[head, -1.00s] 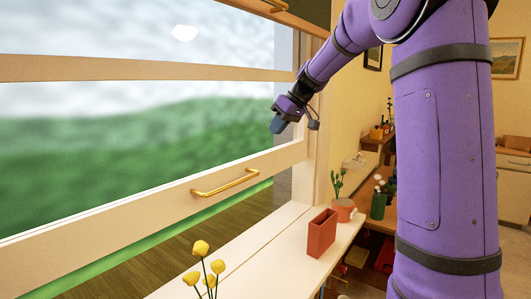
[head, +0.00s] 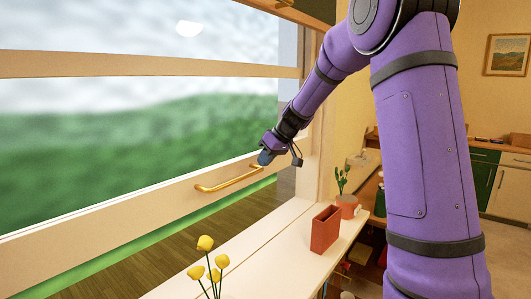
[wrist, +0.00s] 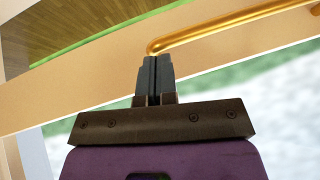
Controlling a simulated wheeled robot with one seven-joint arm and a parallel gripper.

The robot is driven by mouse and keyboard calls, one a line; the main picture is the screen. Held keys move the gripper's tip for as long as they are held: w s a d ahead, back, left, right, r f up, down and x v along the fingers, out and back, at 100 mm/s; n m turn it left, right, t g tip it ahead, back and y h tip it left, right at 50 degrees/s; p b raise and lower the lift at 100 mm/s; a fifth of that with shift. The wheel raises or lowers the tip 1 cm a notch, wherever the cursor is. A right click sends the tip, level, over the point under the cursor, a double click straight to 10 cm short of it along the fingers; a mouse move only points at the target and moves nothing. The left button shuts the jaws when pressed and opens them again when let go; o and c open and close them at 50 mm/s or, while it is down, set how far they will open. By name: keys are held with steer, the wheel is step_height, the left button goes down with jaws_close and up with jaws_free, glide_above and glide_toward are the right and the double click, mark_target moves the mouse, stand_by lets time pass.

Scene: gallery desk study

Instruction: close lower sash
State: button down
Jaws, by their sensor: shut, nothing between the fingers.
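The lower sash (head: 130,205) is a pale wooden frame with glass, and its bottom rail stands above the sill with a gap under it. A gold bar handle (head: 228,181) is fixed on that rail. My gripper (head: 264,158) is shut and empty, at the right end of the handle. In the wrist view the shut fingertips (wrist: 155,62) are just beside the end of the gold handle (wrist: 225,27), in front of the rail (wrist: 100,85). I cannot tell whether they touch it.
The sill (head: 265,240) holds a red open box (head: 325,229), a potted cactus (head: 346,205) and yellow flowers (head: 205,243) near the front. An upper sash rail (head: 130,64) crosses above. Green cabinets (head: 482,172) stand far right.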

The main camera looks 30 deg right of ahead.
steer(key=shift+f, duration=0.15)
step_height(320, 180, down, 25)
steer(key=shift+s+r, duration=0.1)
steer(key=shift+r, duration=0.1)
stand_by(0.4)
steer(key=shift+s, duration=0.1)
steer(key=shift+a, duration=0.1)
